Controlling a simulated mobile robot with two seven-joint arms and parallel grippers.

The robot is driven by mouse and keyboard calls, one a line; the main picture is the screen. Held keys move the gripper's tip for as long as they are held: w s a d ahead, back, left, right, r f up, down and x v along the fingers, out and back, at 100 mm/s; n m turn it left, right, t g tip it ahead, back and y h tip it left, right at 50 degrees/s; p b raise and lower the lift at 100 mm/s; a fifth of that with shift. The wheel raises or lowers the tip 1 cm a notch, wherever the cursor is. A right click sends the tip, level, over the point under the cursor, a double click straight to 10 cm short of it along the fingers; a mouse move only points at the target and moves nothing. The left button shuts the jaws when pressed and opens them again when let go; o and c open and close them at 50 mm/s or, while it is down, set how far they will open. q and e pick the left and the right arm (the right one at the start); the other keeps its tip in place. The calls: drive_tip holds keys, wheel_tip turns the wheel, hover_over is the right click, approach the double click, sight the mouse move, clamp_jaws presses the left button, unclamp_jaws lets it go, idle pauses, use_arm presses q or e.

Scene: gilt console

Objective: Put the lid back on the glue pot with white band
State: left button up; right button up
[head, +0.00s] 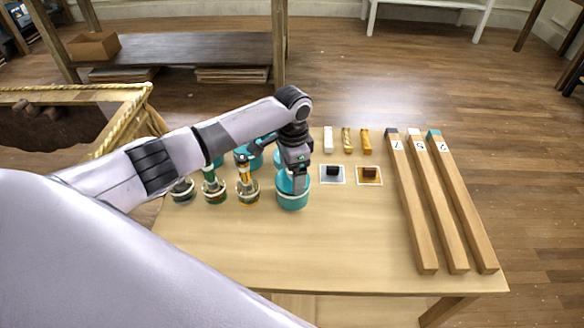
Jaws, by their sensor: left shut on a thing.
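The glue pot with white band (292,204) is teal and stands upright on the table, right of the small jars. My left gripper (296,188) points down right over this pot and hides part of its top. It is shut on what looks like the pot's teal lid (283,185). I cannot tell whether the lid touches the pot's rim. Another teal pot (242,160) stands behind, partly hidden by my left arm. My right gripper is not in view.
Small jars with brushes (214,192) stand close left of the pot. Right of it lie two square cards (333,181) with dark blocks, small bars (347,140) behind, and three long wooden bars (440,200). The table's (300,250) front is clear.

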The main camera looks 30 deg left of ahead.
use_arm(q)
drive_tip(key=shift+f+p, duration=0.1)
drive_tip(key=shift+p, duration=0.8)
idle(1.2)
drive_tip(key=shift+f+p, duration=0.2)
drive_tip(key=shift+p, duration=0.4)
idle(1.2)
drive_tip(key=o, duration=0.8)
wheel_tip(320, 180, up, 5)
drive_tip(key=p, duration=0.5)
drive_tip(key=shift+r, duration=1)
clamp_jaws()
idle(1.0)
